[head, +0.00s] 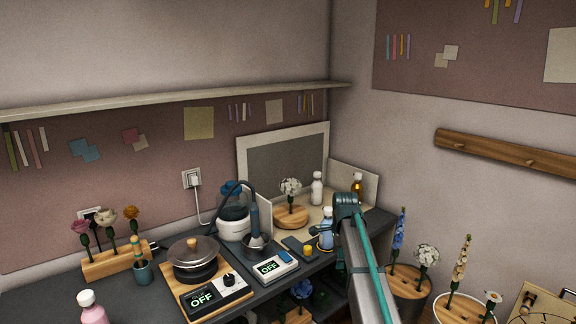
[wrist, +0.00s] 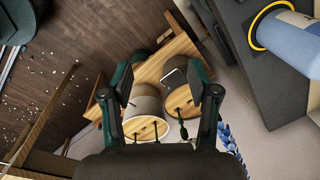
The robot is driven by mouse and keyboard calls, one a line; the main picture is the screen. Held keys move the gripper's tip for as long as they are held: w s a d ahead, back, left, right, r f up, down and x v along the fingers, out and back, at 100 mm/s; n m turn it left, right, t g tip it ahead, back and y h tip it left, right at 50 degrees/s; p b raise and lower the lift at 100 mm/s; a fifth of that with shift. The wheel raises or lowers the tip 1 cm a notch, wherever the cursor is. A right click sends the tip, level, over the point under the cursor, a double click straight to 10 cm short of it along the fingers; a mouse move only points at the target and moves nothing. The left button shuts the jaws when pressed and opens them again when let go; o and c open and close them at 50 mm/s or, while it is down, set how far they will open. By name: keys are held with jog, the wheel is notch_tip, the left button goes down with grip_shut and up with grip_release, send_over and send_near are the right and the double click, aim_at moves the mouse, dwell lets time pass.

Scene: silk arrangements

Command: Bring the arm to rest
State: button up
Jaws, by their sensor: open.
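My gripper (wrist: 160,80) shows in the wrist view with its two dark fingers wide apart and nothing between them. It points down past the counter's edge, above pots with round wooden tops (wrist: 147,131) that stand well below. In the head view my arm (head: 366,262) rises from the bottom edge to a dark joint in front of the counter's right end. I cannot make out the fingers there.
A blue bottle (head: 326,231) with a yellow ring stands close to my arm; it also shows in the wrist view (wrist: 292,40). The dark counter (head: 130,305) holds a hot plate (head: 207,298), a scale (head: 275,267) and flower stands. Flower pots (head: 408,283) stand right of my arm.

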jog(key=s+f+n+g, duration=0.2)
jog(key=s+f+n, duration=0.5)
jog(key=s+f, duration=0.8)
jog(key=s+f+n+g, duration=0.1)
jog(key=s+f+n, duration=0.85)
jog(key=f, duration=0.95)
jog(key=s+f+g, duration=0.2)
jog(key=s+f, duration=0.4)
jog(key=s, duration=1.2)
jog(key=s+f+n+g, duration=0.1)
jog(key=s+f+g, duration=0.2)
jog(key=s, duration=1.6)
notch_tip(320, 180, down, 4)
jog(key=shift+r, duration=0.25)
